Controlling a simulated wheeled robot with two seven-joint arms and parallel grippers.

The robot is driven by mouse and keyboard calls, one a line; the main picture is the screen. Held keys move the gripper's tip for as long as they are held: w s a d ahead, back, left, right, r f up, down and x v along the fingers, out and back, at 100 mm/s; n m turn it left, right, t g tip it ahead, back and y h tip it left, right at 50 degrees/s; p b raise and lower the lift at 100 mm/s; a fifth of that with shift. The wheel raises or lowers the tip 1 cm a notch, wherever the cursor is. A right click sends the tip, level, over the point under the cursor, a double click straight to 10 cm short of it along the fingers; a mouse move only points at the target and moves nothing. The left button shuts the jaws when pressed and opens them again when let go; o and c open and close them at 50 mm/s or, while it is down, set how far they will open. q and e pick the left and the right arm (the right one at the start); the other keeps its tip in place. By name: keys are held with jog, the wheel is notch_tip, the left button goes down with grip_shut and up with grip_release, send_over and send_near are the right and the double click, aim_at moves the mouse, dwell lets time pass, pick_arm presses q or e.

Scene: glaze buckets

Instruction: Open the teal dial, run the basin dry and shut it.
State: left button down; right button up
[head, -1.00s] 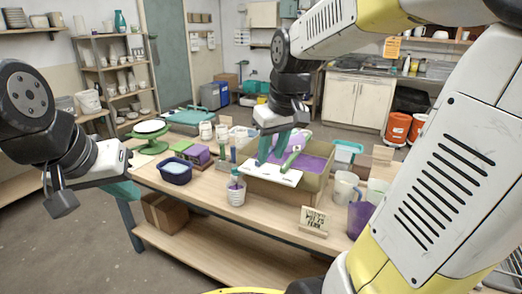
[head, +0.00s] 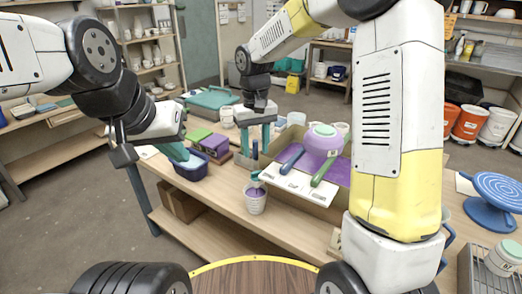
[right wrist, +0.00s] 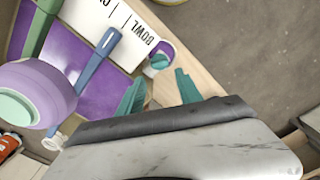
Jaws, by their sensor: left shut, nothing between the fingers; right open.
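The basin (head: 318,208) is a tan box of purple glaze with a white board marked BOWL along its front; the board also shows in the right wrist view (right wrist: 115,20). The teal dial (head: 257,183) is at its front left corner, above a white bucket (head: 256,204) holding purple glaze. In the right wrist view the dial (right wrist: 158,62) lies just beyond my fingertips. My right gripper (head: 256,140) is open and empty, pointing down behind the dial, apart from it. My left gripper (head: 184,158) is shut and empty by a dark blue tub. The dial's exact angle is unclear.
A purple bowl with a teal foot (head: 322,140) and blue-handled (head: 291,158) and green-handled (head: 323,170) tools are over the basin. The dark blue tub (head: 192,173) and a green-topped block (head: 198,135) stand left. A blue banding wheel (head: 495,192) is far right.

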aim_at(256, 174)
jog(key=shift+w+f, duration=0.15)
jog(key=shift+f, duration=0.25)
notch_tip(256, 174, down, 7)
